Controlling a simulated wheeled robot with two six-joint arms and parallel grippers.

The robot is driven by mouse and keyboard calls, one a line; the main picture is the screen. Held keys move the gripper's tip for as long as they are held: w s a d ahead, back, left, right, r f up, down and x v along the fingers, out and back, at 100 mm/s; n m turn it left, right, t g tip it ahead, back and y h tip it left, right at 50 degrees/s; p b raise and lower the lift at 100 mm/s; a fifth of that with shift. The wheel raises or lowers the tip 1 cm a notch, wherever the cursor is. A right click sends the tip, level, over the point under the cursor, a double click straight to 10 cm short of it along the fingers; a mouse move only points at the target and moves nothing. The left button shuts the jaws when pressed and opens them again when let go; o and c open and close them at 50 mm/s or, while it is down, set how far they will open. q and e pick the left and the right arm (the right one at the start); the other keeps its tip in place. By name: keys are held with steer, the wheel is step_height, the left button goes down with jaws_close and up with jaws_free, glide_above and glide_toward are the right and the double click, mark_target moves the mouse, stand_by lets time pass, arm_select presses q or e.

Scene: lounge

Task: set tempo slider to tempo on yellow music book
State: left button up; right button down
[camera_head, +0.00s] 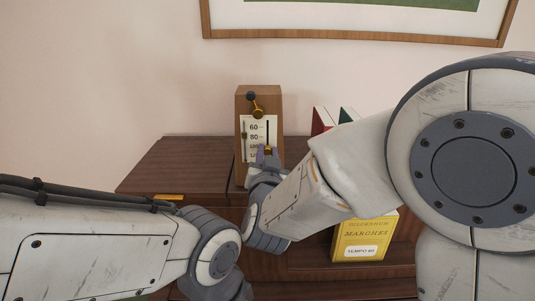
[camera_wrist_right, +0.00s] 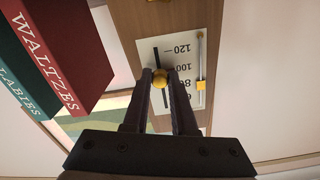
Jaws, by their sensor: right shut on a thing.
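The wooden metronome (camera_head: 259,97) stands upright on the dark cabinet. Its white plate (camera_head: 252,123) has a scale with 60 at the top, then 80, 100 and 120. My right gripper (camera_head: 266,153) is at the plate's right slot. In the right wrist view its fingertips are shut on the round brass slider knob (camera_wrist_right: 160,79), which the scale's upside-down numbers put around 80 to 100. A small yellow pointer (camera_wrist_right: 201,85) on the other track is near 80. The yellow music book (camera_head: 365,238) reads "MARCHES" and "TEMPO 60". My left gripper is out of view.
Red and green books (camera_head: 322,119) stand right of the metronome, partly behind my right arm; the wrist view shows the red "WALTZES" book (camera_wrist_right: 70,60) close by. The dark wooden cabinet (camera_head: 180,163) has bare top at left. A framed picture (camera_head: 350,36) hangs above.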

mark_target(268, 125)
stand_by(0.8)
step_height(268, 125, up, 6)
steer(key=p, duration=0.2)
steer(key=shift+f+p, duration=0.15)
steer(key=shift+p, duration=0.2)
steer(key=c, duration=0.7)
jaws_free()
steer(key=shift+f, duration=0.1)
steer(key=shift+s, duration=0.1)
